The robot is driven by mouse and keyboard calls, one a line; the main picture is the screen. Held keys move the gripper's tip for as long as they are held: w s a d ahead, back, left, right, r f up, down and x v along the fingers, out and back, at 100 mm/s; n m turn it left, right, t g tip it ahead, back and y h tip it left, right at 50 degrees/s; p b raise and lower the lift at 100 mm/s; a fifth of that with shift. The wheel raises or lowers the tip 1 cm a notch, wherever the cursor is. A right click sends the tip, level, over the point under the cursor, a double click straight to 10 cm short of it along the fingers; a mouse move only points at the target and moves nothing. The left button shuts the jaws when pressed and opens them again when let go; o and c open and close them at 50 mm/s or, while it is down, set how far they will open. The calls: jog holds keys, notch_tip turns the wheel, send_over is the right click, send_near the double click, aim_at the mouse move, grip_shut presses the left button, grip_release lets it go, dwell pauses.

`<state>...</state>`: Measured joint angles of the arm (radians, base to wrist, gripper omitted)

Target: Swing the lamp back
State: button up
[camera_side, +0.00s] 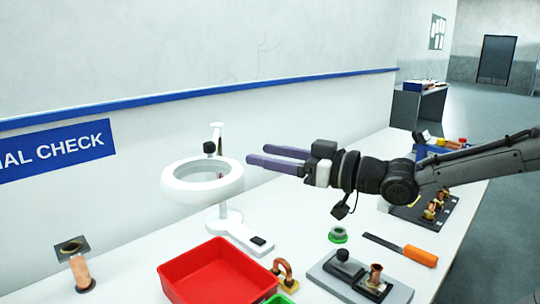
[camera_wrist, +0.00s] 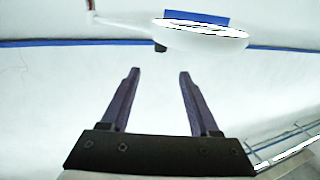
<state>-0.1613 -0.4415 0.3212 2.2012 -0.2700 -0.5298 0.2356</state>
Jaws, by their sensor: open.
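The lamp is white, with a ring-shaped head (camera_side: 178,184) on an arm above a white base on the bench. In the wrist view the lamp head (camera_wrist: 205,38) is ahead of and above my fingertips, its arm running off to the left. My gripper (camera_side: 250,156) has two purple fingers, pointing left at about the height of the ring, just right of it. In the wrist view my gripper (camera_wrist: 158,72) is open with nothing between the fingers. A small gap shows between fingers and ring; contact is not visible.
A red tray (camera_side: 215,272) stands in front of the lamp base. A copper elbow (camera_side: 284,268), a green ring (camera_side: 338,235), an orange-handled file (camera_side: 420,256) and a grey block fixture (camera_side: 350,284) lie on the bench. The wall with its blue strip runs behind the lamp.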

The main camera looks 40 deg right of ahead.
jog(key=shift+m, duration=0.3)
jog(key=c, duration=0.5)
jog(key=shift+a+r+m, duration=0.15)
jog(key=shift+r+m, duration=0.1)
jog(key=shift+m, duration=0.25)
jog(key=shift+c, duration=1.1)
jog(key=s+a+m+y, duration=0.1)
jog(key=s+a+r+m+y, duration=0.1)
jog(key=m+y, duration=0.1)
jog(key=shift+a, duration=0.2)
grip_shut()
jog(key=s+m+g+y, duration=0.1)
jog(key=s+m+y, duration=0.2)
jog(key=s+m, duration=0.1)
jog(key=m+g+h, duration=0.1)
jog(key=m, duration=0.5)
send_near(242, 184)
jog(key=shift+x, duration=3.45)
